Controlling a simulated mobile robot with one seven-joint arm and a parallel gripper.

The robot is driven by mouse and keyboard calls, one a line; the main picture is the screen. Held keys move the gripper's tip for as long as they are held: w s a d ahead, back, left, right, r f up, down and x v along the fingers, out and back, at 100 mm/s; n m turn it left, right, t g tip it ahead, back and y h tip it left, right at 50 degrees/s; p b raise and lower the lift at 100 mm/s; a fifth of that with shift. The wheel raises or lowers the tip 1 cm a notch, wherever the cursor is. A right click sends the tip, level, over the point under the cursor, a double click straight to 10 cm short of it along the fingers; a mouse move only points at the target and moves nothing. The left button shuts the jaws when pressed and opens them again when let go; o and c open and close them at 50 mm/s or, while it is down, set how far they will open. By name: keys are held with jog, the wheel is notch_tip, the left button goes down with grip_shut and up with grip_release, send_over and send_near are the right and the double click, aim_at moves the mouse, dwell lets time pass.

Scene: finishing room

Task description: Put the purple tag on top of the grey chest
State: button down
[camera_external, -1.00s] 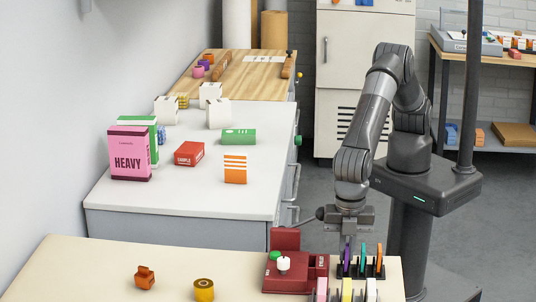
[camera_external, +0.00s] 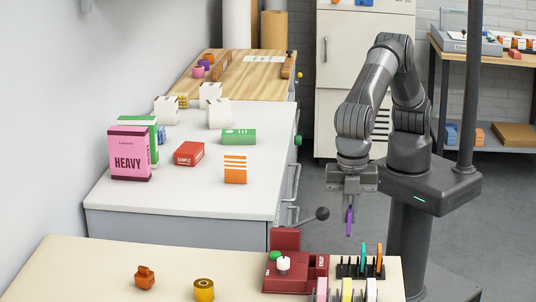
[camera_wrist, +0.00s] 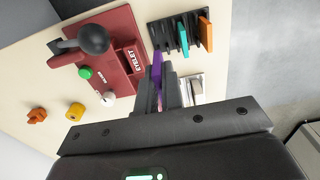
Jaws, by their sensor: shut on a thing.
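The purple tag (camera_external: 349,224) hangs upright from my gripper (camera_external: 350,204), which is shut on it. The tag is in the air above the black rack (camera_external: 347,271). In the wrist view the purple tag (camera_wrist: 157,68) shows edge-on between the fingers of my gripper (camera_wrist: 164,82). A grey chest (camera_external: 180,226) with a pale top (camera_external: 215,188) and handles on its right side stands beyond the front table, left of my gripper. Its top has a bare stretch near the front.
The chest top holds a pink HEAVY box (camera_external: 129,154), a red box (camera_external: 189,154), an orange-striped box (camera_external: 235,169) and a green box (camera_external: 238,137). A red eyelet press (camera_external: 285,240) with a raised black-knobbed lever (camera_external: 322,213) stands left of the rack. Teal (camera_external: 363,257) and orange (camera_external: 379,258) tags stay racked.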

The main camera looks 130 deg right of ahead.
notch_tip(320, 180, up, 5)
jog(key=d, duration=0.1)
jog(key=d+r+m, duration=0.1)
jog(key=d+m, duration=0.7)
jog(key=d, duration=3.6)
jog(key=s+d+m, duration=0.2)
jog(key=s+d, duration=0.4)
jog(key=d, duration=0.4)
jog(key=s+d+m, duration=0.3)
jog(key=s+d, duration=0.3)
jog(key=d, duration=0.3)
jog(key=s+d+m, duration=0.3)
jog(key=s+d, duration=0.4)
jog(key=s, duration=0.3)
jog(key=s+d+m, duration=0.2)
jog(key=s+d, duration=0.4)
jog(key=s, duration=0.5)
notch_tip(320, 180, down, 9)
jog(key=w+a+f, duration=0.1)
jog(key=w+f, duration=0.1)
jog(key=w, duration=0.1)
jog(key=w+a+f, duration=0.1)
jog(key=w+f, duration=0.2)
jog(key=w, duration=0.1)
jog(key=w+a+f, duration=0.1)
jog(key=w+f, duration=0.1)
jog(key=w, duration=0.2)
jog(key=shift+w+a+f, duration=0.1)
jog(key=shift+a+f, duration=0.1)
jog(key=shift+f, duration=1.85)
